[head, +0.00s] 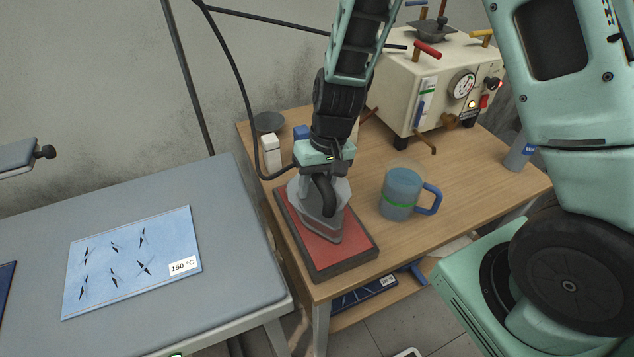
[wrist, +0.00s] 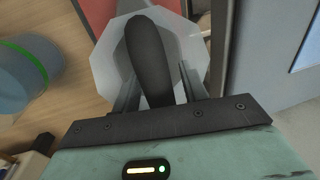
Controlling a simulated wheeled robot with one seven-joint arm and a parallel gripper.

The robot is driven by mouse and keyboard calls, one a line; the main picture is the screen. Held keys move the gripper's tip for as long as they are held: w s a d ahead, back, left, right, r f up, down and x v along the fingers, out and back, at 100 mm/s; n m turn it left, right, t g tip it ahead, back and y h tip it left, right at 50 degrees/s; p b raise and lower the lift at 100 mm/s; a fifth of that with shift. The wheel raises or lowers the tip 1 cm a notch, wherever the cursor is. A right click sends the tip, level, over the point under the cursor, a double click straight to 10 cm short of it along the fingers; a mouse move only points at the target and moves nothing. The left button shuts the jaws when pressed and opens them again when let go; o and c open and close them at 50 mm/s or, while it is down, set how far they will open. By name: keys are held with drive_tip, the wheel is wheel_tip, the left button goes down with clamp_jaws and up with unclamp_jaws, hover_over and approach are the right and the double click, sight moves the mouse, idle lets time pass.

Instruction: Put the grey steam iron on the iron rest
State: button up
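The grey steam iron (head: 318,219) has a pale grey body and a dark curved handle. It stands on the red pad of the iron rest (head: 317,262), at the table's front left corner; I cannot tell whether its sole fully touches the pad. My gripper (head: 325,168) is directly above the iron, pointing down, with its fingers at the handle. In the wrist view, the dark handle (wrist: 150,55) lies between the two fingers (wrist: 158,88). Whether they press on it or stand slightly apart is not clear. The iron partly hides the rest's far end.
A blue mug (head: 401,190) with a green band stands right of the rest. A cream steam unit (head: 430,90) is behind it. A white bottle (head: 271,153) stands left of my gripper. A grey ironing surface (head: 225,235) is at left. A black hose (head: 240,70) hangs nearby.

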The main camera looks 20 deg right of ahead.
wheel_tip(320, 180, up, 12)
drive_tip(key=d, duration=0.2)
drive_tip(key=s+a+r+n, duration=0.2)
drive_tip(key=s+a+n, duration=0.2)
drive_tip(key=s, duration=0.6)
drive_tip(key=s+a+r+n+h, duration=0.1)
drive_tip(key=s+a+r+n, duration=0.1)
drive_tip(key=s, duration=0.8)
drive_tip(key=shift+a+r+n+h+p, duration=0.35)
drive_tip(key=shift+a+n, duration=0.55)
drive_tip(key=shift+a, duration=0.25)
drive_tip(key=shift+d, duration=0.1)
